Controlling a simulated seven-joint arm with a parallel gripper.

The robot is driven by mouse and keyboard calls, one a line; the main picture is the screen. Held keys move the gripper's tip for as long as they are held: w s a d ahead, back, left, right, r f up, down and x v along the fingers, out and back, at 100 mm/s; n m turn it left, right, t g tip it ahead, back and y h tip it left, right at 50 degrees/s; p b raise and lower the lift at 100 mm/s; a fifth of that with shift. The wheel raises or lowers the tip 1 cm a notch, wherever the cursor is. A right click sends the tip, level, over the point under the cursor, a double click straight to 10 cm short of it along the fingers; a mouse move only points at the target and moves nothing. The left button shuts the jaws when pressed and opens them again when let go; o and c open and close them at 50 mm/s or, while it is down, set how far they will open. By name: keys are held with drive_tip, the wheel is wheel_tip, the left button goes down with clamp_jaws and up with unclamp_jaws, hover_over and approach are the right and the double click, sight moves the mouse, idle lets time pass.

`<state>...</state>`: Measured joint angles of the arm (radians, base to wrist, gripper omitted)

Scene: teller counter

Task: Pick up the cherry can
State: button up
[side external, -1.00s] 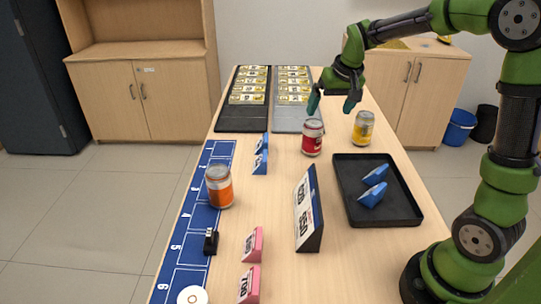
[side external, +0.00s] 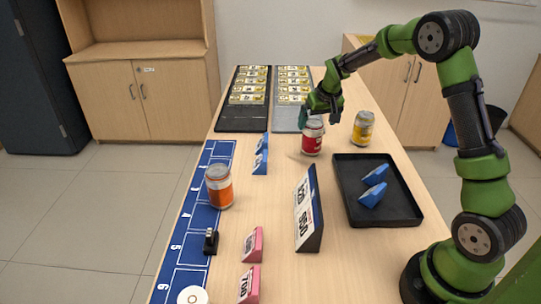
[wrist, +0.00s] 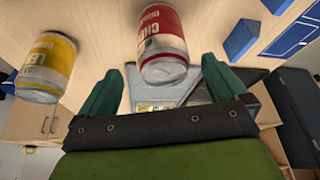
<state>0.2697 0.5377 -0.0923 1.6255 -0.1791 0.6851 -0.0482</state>
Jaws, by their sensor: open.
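The cherry can (side external: 312,138) is red with a silver rim and stands upright on the counter, left of the yellow can. In the wrist view the red can (wrist: 163,45) shows between and just beyond my two green fingertips. My gripper (side external: 318,117) is open and is at the can's top in the side view, with one finger partly hidden. In the wrist view my gripper (wrist: 160,80) has its fingers spread to either side of the can. I cannot tell whether a finger touches it.
A yellow can (side external: 362,128) stands close on the right. A black tray (side external: 405,212) with blue wedges lies nearer. An orange can (side external: 219,186) stands on the blue mat (side external: 193,222). A tall price sign (side external: 308,210) stands mid-counter. Note trays (side external: 240,122) lie behind.

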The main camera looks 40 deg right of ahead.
sight(312, 138)
drive_tip(key=x, duration=0.5)
drive_tip(key=shift+w+a+f, duration=0.1)
drive_tip(key=shift+a, duration=0.1)
drive_tip(key=c, duration=1.2)
drive_tip(key=shift+c, duration=0.8)
